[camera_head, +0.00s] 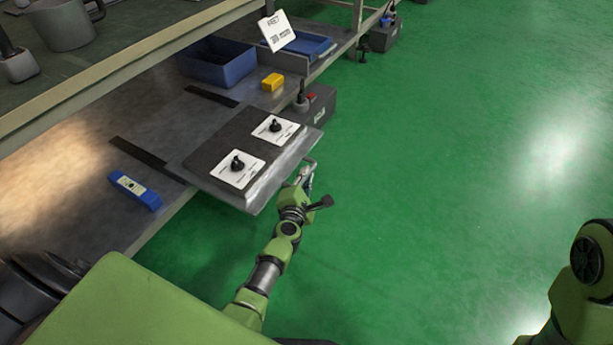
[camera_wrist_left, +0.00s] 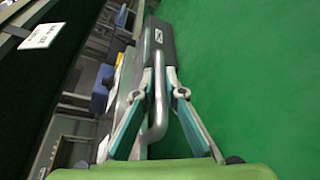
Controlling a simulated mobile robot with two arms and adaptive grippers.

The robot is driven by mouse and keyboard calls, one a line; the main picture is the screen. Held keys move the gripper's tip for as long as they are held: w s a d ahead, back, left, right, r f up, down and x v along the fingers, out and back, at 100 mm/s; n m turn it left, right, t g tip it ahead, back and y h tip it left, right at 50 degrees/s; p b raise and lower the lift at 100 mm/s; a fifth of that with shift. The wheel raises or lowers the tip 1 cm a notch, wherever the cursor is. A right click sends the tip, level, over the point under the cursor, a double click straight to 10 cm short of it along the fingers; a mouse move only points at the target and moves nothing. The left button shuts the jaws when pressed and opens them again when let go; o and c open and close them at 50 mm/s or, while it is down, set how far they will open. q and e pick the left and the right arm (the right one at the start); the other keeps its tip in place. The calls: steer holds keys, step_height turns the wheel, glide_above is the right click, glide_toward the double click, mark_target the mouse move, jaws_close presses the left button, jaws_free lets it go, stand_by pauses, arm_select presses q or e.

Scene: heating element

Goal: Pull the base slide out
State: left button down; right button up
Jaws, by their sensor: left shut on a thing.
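The base slide (camera_head: 205,152) is a dark flat plate with a grey metal front edge. It carries two white square plates with black knobs and juts out past the front edge of the workbench. A bent metal handle (camera_wrist_left: 159,118) runs between my left gripper's fingers in the left wrist view. My left gripper (camera_head: 306,178) is at the front of the slide in the head view, shut on the handle (camera_wrist_left: 163,88). The exact finger contact is too small to make out. My right gripper is out of view; only part of my right arm shows.
A blue block (camera_head: 135,190) lies left of the slide. A yellow box (camera_head: 272,82), a blue bin (camera_head: 218,62) and a dark grey box with a red button (camera_head: 318,104) stand beyond it. Dark strips lie on the bench. The green floor (camera_head: 430,200) in front is clear.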

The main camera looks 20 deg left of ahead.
arm_select(q)
steer(key=c, duration=2.1)
jaws_free()
